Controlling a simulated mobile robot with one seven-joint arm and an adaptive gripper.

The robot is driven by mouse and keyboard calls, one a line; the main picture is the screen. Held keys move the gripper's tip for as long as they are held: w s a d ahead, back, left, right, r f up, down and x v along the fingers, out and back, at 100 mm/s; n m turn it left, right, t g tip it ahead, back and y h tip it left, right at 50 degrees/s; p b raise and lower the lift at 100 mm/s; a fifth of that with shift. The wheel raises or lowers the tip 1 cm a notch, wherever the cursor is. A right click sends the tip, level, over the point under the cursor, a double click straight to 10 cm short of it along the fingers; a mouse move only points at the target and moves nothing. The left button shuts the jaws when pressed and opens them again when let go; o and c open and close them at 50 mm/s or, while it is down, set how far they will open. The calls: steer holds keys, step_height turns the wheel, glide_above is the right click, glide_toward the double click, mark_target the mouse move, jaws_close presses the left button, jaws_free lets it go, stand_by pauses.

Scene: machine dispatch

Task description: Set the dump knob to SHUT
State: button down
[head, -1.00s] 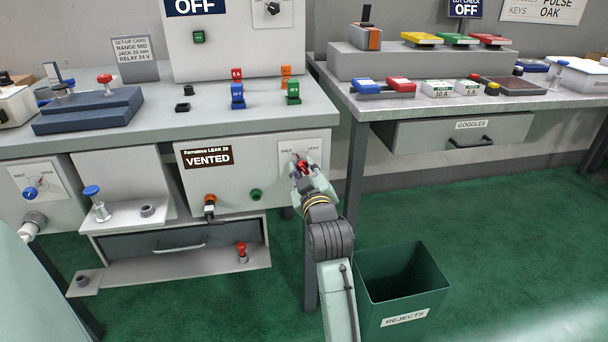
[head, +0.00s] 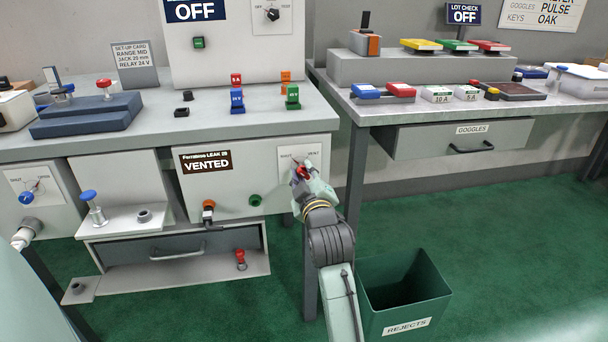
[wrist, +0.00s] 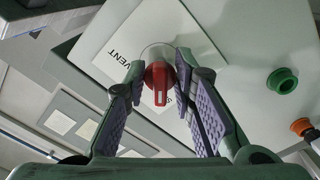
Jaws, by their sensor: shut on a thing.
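The red dump knob (head: 302,172) sits on a white plate marked SHUT and VENT, at the right of the grey machine front. My gripper (head: 305,177) is at the knob, shut on it. In the wrist view the red knob (wrist: 158,84) stands between the two purple-padded fingers of my gripper (wrist: 160,92). VENT is readable there, while the other label is mostly hidden by a finger. Which mark the knob points to is hard to tell. The dark sign (head: 207,161) beside it reads VENTED.
A green socket (head: 255,200) and an orange plug (head: 209,205) are on the same front, left of the knob. A green rejects bin (head: 405,295) stands on the floor below right. Another knob, blue (head: 27,197), is at far left.

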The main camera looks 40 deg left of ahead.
steer(key=c, duration=1.7)
jaws_free()
steer(key=v, duration=0.7)
steer(key=shift+s+d, duration=0.15)
steer(key=shift+s, duration=0.1)
